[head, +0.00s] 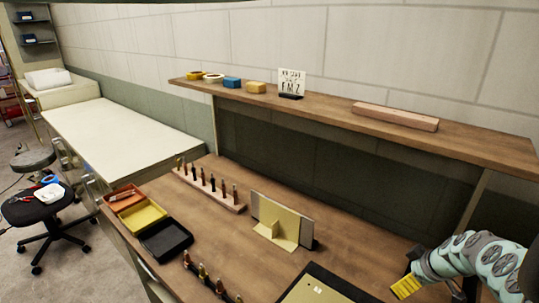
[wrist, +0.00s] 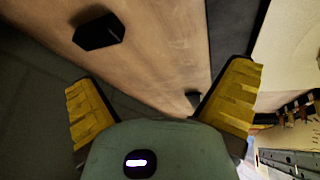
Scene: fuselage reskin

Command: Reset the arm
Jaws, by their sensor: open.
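My gripper (head: 407,286) is at the lower right of the head view, low over the right part of the wooden workbench (head: 225,222). My arm comes in from the right edge. In the wrist view, the two yellow ribbed fingers of my gripper (wrist: 165,100) stand wide apart with nothing between them. A wooden surface (wrist: 150,50) lies beyond the fingers. A dark block-like object (wrist: 98,32) shows at its upper left, apart from the fingers.
A dark panel with a tan sheet (head: 318,290) lies left of my gripper. A propped panel (head: 283,220), a rack of several tools (head: 210,190) and coloured trays (head: 145,217) stand farther left. A shelf (head: 330,105) runs above the bench's back.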

